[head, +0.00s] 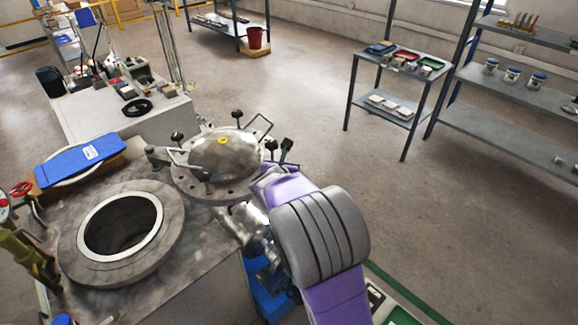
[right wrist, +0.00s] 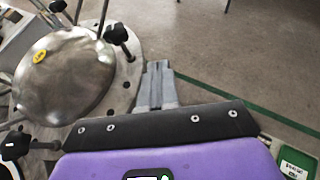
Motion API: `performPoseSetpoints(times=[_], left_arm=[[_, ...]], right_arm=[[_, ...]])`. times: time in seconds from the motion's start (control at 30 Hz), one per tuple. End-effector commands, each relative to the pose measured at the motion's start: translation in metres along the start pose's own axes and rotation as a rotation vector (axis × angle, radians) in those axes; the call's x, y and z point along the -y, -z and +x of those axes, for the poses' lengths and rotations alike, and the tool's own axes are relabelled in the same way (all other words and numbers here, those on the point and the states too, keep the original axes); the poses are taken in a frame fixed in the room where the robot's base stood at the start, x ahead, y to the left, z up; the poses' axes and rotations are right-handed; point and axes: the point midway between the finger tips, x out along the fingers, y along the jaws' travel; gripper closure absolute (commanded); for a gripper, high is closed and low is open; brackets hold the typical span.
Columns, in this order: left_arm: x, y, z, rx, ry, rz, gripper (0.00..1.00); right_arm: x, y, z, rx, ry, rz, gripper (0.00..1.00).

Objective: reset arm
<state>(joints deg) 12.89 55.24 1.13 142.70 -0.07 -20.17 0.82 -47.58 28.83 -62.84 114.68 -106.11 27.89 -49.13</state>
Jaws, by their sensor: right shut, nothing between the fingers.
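My right arm comes in from the bottom right in the head view, with purple and grey links. My right gripper (right wrist: 155,88) shows in the right wrist view with its two grey fingers together and nothing between them. It is beside the metal domed lid (head: 226,152), to the right of it in the wrist view, where the lid (right wrist: 66,75) has a yellow mark and black-knobbed clamps. In the head view the fingertips cannot be made out clearly. The round vessel opening (head: 88,262) is uncovered, left of the lid. My left gripper is not in view.
A blue clipboard-like item (head: 80,160) and red-handled tools (head: 21,188) lie at the left of the workbench. Behind is a bench (head: 85,115) with equipment. A shelf (head: 405,78) with trays stands at the right, with open floor (head: 470,220) in front.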

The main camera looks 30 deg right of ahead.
Motion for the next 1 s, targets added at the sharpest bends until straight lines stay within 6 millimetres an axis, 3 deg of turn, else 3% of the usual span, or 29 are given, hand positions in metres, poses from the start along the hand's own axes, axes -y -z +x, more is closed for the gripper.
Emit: performPoseSetpoints(times=[0.13, 0.43, 0.57, 0.67, 0.77, 0.9, 1.0], left_arm=[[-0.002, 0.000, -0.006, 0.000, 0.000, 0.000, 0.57], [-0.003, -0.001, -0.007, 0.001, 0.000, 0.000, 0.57], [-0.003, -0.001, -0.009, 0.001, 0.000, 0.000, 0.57], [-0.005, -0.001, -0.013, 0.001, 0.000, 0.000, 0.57], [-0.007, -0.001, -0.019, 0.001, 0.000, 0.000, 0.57], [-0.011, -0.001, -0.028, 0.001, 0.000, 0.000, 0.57], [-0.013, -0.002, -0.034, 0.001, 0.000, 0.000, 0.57]], right_arm=[[0.007, -0.002, -0.016, -0.001, -0.002, 0.002, 1.00], [0.011, -0.001, -0.021, -0.001, 0.000, 0.000, 1.00], [0.011, 0.019, -0.019, -0.059, 0.012, 0.044, 1.00], [0.012, 0.066, -0.016, -0.194, 0.041, 0.156, 1.00], [0.013, 0.136, -0.020, -0.394, 0.111, 0.349, 1.00], [0.015, 0.239, -0.044, -0.674, 0.283, 0.689, 1.00], [0.015, 0.300, -0.070, -0.832, 0.452, 0.955, 1.00]])
